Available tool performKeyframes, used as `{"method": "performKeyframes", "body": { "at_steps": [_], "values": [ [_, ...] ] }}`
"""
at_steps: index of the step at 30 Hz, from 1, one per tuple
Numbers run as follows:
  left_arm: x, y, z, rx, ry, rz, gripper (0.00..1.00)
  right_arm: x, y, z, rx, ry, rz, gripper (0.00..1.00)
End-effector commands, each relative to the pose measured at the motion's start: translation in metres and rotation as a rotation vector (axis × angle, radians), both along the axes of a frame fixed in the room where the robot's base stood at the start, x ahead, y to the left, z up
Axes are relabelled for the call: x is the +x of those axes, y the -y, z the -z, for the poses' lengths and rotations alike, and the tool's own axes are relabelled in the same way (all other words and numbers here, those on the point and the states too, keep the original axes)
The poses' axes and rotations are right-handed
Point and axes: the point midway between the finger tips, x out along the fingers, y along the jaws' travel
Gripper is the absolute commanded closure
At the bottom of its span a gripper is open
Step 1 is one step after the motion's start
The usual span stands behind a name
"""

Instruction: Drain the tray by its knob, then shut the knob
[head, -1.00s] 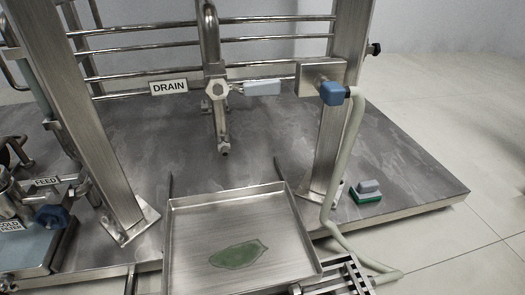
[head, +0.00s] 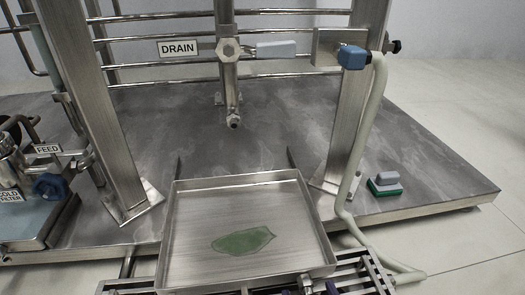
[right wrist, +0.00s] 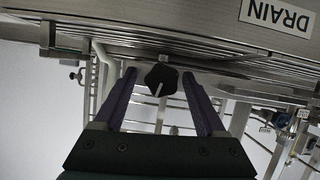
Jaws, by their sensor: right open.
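The shallow metal tray (head: 190,262) is low in the middle of the head view, with a green puddle (head: 242,241) on its floor. In the right wrist view a dark knob (right wrist: 161,79) with a pale pointer line sits below a metal surface with an upside-down DRAIN label (right wrist: 276,15). My right gripper (right wrist: 160,74) is open, its purple fingers on either side of the knob. I cannot tell whether they touch it. In the head view, only a little purple of this gripper (head: 320,288) shows at the bottom edge. My left gripper is not in view.
A valve (head: 229,49) beside a DRAIN sign (head: 178,48) is on the pipe behind the tray. A pale hose (head: 361,140) runs down the right post. A green-and-grey block (head: 385,184) lies on the deck. A FEED valve (head: 50,187) stands at left.

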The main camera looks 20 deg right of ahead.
Motion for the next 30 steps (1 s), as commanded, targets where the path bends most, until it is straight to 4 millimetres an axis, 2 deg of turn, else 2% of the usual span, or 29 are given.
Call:
{"method": "performKeyframes", "body": {
  "at_steps": [9,27,28,30],
  "values": [
    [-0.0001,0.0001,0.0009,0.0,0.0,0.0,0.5,0.0027,0.0005,0.0002,0.0,0.001,-0.001,0.29],
    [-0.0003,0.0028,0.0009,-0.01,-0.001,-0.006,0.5,0.0025,0.0006,0.0004,0.001,0.0,0.0,0.97],
    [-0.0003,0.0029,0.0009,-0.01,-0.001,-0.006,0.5,0.0025,0.0006,0.0004,0.001,0.0,0.0,1.0],
    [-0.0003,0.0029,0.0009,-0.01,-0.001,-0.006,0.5,0.0025,0.0006,0.0004,0.001,0.0,0.0,1.0]
  ]
}}
